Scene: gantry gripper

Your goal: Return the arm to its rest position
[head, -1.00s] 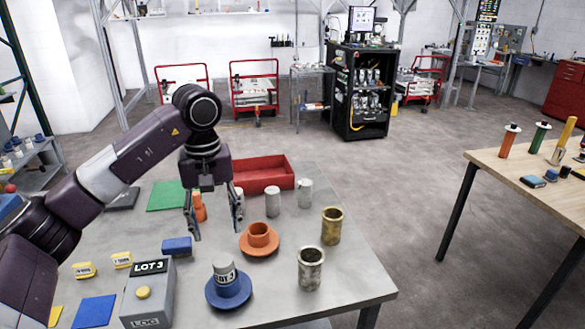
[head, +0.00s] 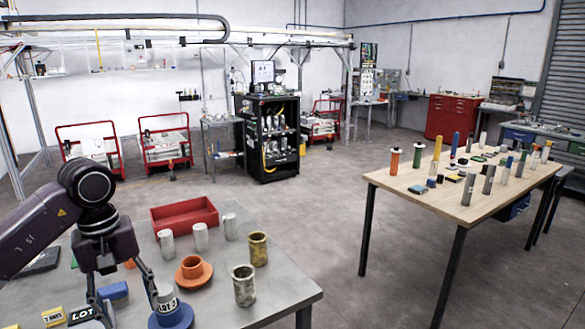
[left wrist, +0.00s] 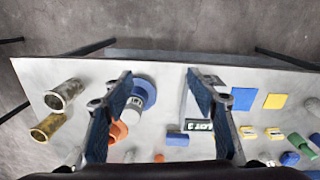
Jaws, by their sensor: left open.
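My left gripper (head: 125,300) is open and empty. It hangs over the near left part of the grey table (head: 270,290), between the LOT 3 box (head: 82,318) and the grey cylinder on the blue saucer-like base (head: 172,318). In the left wrist view its two fingers (left wrist: 160,85) are spread wide, with nothing between them but the table below. The blue base (left wrist: 147,88) and the LOT 3 box (left wrist: 200,126) show beneath. My left arm comes in from the left edge. My right gripper is in neither view.
An orange cup on a saucer (head: 193,272), a grey cup (head: 243,285), a brass cup (head: 258,249), several grey cylinders and a red tray (head: 184,216) stand on this table. A wooden table (head: 420,185) with several parts stands right. Floor between is clear.

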